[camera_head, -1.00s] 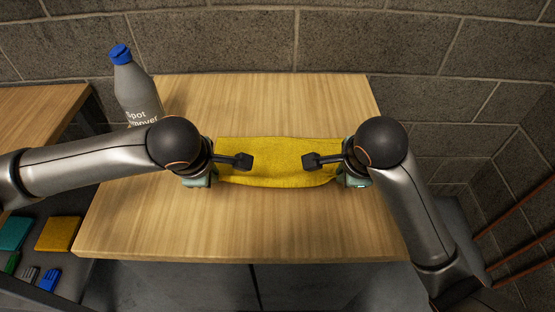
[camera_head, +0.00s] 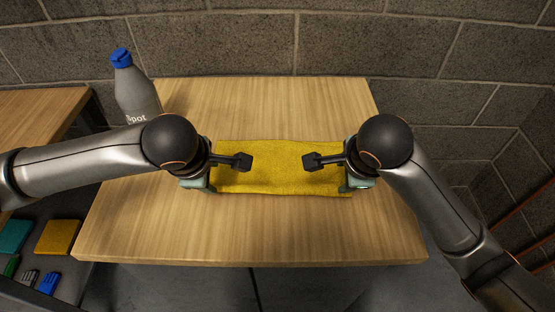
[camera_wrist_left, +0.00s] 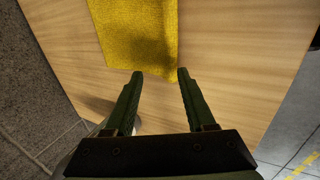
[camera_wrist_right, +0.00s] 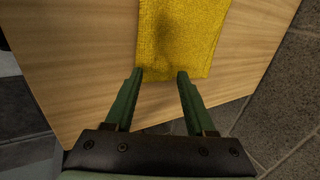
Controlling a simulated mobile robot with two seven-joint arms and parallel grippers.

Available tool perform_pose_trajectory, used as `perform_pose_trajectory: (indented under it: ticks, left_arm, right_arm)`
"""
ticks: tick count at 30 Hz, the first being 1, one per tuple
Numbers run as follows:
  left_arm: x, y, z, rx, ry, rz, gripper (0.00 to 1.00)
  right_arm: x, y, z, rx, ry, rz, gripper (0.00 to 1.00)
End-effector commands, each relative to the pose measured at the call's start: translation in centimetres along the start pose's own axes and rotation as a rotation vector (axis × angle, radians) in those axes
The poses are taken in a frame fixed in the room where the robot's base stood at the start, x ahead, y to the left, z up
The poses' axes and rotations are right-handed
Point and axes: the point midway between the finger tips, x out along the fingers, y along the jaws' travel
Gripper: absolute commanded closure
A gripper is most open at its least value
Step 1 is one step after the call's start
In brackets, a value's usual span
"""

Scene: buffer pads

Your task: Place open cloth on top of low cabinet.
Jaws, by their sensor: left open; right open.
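The yellow cloth (camera_head: 278,178) lies spread flat on the wooden top of the low cabinet (camera_head: 250,235). My left gripper (camera_head: 205,182) is at the cloth's left end, and my right gripper (camera_head: 352,180) is at its right end. In the left wrist view my left gripper's fingers (camera_wrist_left: 160,75) are apart with the cloth's end (camera_wrist_left: 140,40) just beyond the tips. In the right wrist view my right gripper's fingers (camera_wrist_right: 160,75) are also apart at the cloth's other end (camera_wrist_right: 180,40). Whether the fingertips touch the cloth is unclear.
A grey bottle with a blue cap (camera_head: 134,90) stands behind my left arm. A shelf at the lower left holds folded teal (camera_head: 15,236) and yellow cloths (camera_head: 58,237) and small brushes or clips (camera_head: 48,283). A block wall (camera_head: 300,40) stands behind the cabinet.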

Motion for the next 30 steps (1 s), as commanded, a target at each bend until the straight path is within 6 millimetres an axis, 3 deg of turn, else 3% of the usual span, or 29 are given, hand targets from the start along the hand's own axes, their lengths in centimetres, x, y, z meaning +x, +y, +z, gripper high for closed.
perform_pose_trajectory:
  ticks: [18,30]
  left_arm:
    - [-8.7,-1.5,0.0,0.002,-0.001,0.002,0.45]
    - [-9.3,-1.6,0.0,0.0,0.0,-0.001,0.45]
  right_arm:
    - [-8.7,1.4,-0.1,0.001,0.002,-0.001,0.45]
    - [-9.2,1.7,-0.1,0.003,0.002,0.005,0.45]
